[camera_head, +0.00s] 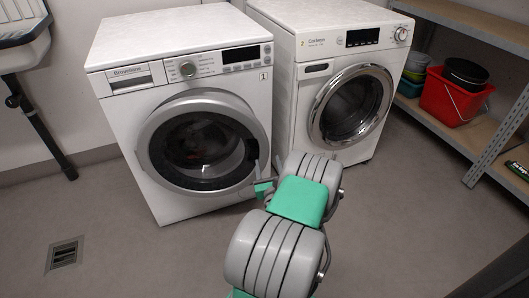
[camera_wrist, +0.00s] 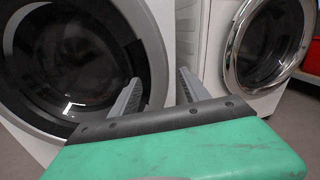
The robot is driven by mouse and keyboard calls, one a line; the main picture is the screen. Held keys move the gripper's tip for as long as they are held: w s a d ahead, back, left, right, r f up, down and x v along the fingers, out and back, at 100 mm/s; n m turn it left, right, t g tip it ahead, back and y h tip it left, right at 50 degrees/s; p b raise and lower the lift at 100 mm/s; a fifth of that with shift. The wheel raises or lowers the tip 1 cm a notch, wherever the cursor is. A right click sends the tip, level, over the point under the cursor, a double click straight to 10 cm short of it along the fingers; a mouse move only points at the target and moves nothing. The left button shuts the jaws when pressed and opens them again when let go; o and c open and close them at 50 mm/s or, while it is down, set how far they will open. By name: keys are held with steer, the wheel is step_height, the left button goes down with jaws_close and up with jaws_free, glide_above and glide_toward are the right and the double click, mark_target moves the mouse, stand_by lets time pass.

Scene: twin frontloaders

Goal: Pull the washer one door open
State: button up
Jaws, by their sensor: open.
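Washer one (camera_head: 255,110), the white machine on the left with a "1" label, stands against the wall. Its round door (camera_head: 195,148) has a wide grey ring and dark glass, and looks shut. A dark grip area shows at the door's right edge. In the wrist view the door (camera_wrist: 75,60) fills the left side. My gripper (camera_head: 267,168) is open and empty, at the right edge of the door. In the wrist view its two grey fingers (camera_wrist: 158,92) point at the front between the machines, the left one overlapping the door ring. I cannot tell whether it touches.
A second white machine (camera_head: 295,85) with a chrome-ringed door (camera_head: 350,107) stands close on the right. Shelves (camera_head: 455,125) with a red bucket (camera_head: 447,100) are at far right. A sink (camera_head: 22,45) is at far left. The floor in front is clear, with a drain (camera_head: 65,254).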

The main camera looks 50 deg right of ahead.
mark_target(264, 149)
steer(key=x, duration=0.7)
steer(key=shift+w, duration=0.25)
steer(key=shift+c, duration=0.5)
jaws_close()
stand_by(0.5)
